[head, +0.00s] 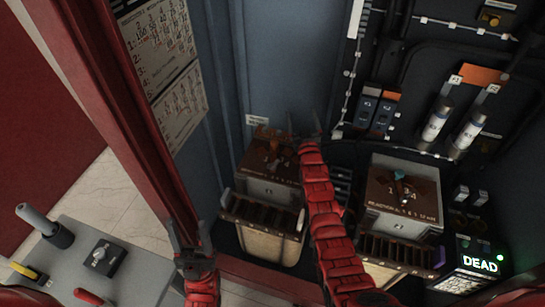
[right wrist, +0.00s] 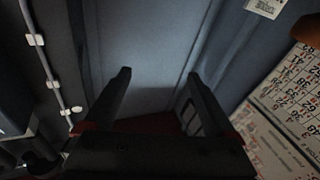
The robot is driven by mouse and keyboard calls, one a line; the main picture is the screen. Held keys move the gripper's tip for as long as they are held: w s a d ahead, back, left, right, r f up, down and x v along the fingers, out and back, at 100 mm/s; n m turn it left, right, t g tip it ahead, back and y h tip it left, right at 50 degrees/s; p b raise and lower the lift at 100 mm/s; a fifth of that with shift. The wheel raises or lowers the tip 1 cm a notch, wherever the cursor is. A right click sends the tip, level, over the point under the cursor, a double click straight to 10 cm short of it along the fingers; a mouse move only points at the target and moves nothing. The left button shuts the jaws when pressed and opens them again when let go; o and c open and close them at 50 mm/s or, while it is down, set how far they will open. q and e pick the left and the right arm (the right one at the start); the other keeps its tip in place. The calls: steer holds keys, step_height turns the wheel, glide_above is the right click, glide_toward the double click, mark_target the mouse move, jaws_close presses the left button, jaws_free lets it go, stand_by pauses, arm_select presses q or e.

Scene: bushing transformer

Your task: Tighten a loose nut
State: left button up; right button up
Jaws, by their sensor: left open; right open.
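I cannot make out the loose nut in either view. My right gripper (head: 305,128) reaches up to the back of the cabinet, above the left transformer block (head: 262,190), and partly covers its top. In the right wrist view its two fingers (right wrist: 160,80) are apart with nothing between them; the grey cabinet wall lies beyond. My left gripper (head: 189,238) is low at the cabinet's front edge, open, with nothing visible in it. The right transformer block (head: 378,220) has a brown labelled top with a small blue-grey part on it.
A red door frame (head: 130,150) with printed sheets (head: 168,70) stands at left. A grey control panel (head: 130,270) is at lower left. A box with a lit "DEAD" display (head: 482,266) is at lower right. Silver cylinders (head: 437,120) and cabling line the right wall.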

steer(key=w+a+f+n+g, duration=0.1)
steer(key=w+a+n+g, duration=0.1)
steer(key=w+a+g, duration=0.55)
steer(key=s+a+r+n+g+h, duration=0.1)
steer(key=s+r+g, duration=0.45)
steer(key=s, duration=0.35)
steer(key=s+a+r+n+g+h, duration=0.1)
steer(key=s+r+n+g, duration=0.1)
steer(key=s+r+g, duration=0.6)
steer(key=t+b, duration=0.1)
steer(key=b, duration=0.5)
glide_above(273, 162)
step_height(273, 162, down, 10)
step_height(273, 162, down, 9)
steer(key=shift+f+p, duration=0.2)
steer(key=shift+p, duration=0.65)
steer(key=shift+f, duration=0.45)
